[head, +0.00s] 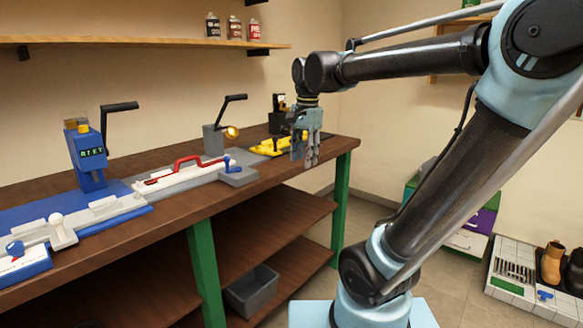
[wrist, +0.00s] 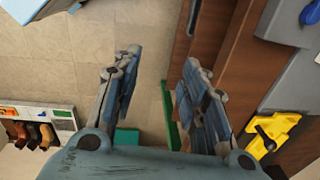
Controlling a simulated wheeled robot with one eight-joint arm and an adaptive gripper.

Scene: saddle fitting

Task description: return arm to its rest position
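My gripper (head: 306,146) hangs pointing down at the right end of the workbench (head: 180,201), in front of the yellow fixture in the head view. In the wrist view my gripper (wrist: 159,95) has its two fingers apart, with nothing between them but floor and the bench edge behind. My arm reaches in from the right of the head view, bent at the elbow.
On the bench stand a blue device with a display (head: 88,152), a white piece with a red handle (head: 185,172), a grey lever device (head: 214,138) and a yellow fixture (head: 268,147). A grey bin (head: 251,289) sits on the lower shelf. Boots (head: 552,262) stand at right.

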